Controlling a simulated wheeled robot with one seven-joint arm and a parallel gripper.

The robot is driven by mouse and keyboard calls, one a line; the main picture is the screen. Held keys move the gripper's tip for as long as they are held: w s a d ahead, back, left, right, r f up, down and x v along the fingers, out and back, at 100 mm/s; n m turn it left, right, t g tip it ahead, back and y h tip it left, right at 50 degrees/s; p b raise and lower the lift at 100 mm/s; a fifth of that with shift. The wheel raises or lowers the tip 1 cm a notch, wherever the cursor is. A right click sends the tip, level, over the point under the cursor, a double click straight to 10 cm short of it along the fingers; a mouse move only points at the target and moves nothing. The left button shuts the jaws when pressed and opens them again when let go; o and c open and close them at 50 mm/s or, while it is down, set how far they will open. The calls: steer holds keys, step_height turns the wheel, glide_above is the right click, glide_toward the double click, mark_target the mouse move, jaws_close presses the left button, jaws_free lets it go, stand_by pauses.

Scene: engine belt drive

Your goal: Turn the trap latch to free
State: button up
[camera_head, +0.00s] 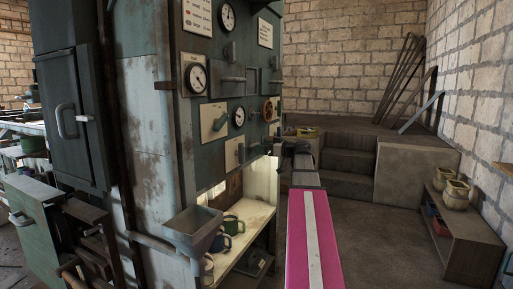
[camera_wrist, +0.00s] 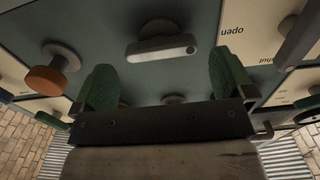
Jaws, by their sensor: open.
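A grey metal lever (camera_wrist: 165,48) on a round pivot is mounted on the green panel, in the wrist view. It lies nearly level and looks like the trap latch, but no label on it is readable. My gripper (camera_wrist: 163,66) has its two green fingers wide apart, one on each side below the lever, with nothing between them. I cannot tell how far the fingertips are from the panel. In the head view my gripper (camera_head: 287,148) is beside the panel's right edge, and the arm partly hides the area, so the latch cannot be picked out there.
An orange-brown knob (camera_wrist: 45,78) is left of the fingers, and a plate marked open and shut (camera_wrist: 250,35) is at right, upside down. The machine (camera_head: 150,110) carries gauges and levers. Mugs (camera_head: 233,225) stand on a lower shelf. Floor at right (camera_head: 385,215) is clear.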

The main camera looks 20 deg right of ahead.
steer(key=shift+x, duration=1.95)
steer(key=shift+c, duration=0.3)
steer(key=c, duration=0.7)
